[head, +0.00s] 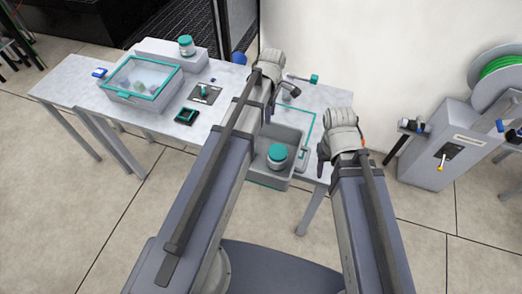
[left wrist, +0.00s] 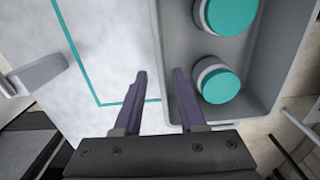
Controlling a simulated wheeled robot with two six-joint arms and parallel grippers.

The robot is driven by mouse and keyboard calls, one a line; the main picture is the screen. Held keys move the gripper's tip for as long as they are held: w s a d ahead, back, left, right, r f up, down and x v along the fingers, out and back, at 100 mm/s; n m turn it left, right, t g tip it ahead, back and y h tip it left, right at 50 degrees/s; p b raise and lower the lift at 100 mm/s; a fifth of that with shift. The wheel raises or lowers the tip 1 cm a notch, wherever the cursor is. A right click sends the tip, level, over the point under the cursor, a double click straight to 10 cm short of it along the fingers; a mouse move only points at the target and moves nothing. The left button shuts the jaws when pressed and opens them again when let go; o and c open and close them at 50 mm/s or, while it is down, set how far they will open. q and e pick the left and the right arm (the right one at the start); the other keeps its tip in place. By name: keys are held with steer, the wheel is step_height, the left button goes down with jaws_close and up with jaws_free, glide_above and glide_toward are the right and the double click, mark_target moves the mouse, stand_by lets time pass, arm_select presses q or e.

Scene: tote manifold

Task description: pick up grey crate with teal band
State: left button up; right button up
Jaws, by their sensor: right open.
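The grey crate with teal band (head: 258,170) stands on the table's near right part, partly hidden by my left arm. A teal-lidded jar (head: 277,154) shows inside it; the left wrist view shows two such jars (left wrist: 217,82) in it. My left gripper (head: 268,106) is at the crate's far side. In the left wrist view, its open fingers (left wrist: 160,98) lie on either side of the crate's wall (left wrist: 158,50); contact cannot be told. My right gripper (head: 323,155) is open and empty, close to the crate's right side.
A teal outline (left wrist: 127,103) marks bare table beside the crate. A teal-rimmed clear-lidded box (head: 143,82), a jar (head: 186,45) on a grey block and a small dark teal tray (head: 186,117) stand left. A grey reel stand (head: 440,150) is at right.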

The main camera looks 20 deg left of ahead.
arm_select(q)
steer(key=shift+w, duration=0.1)
steer(key=shift+f+b, duration=1.3)
steer(key=shift+b, duration=0.05)
steer(key=shift+f, duration=0.1)
steer(key=b, duration=0.5)
glide_above(270, 138)
step_height(270, 138, down, 5)
steer(key=shift+w+a+f, duration=0.1)
jaws_close()
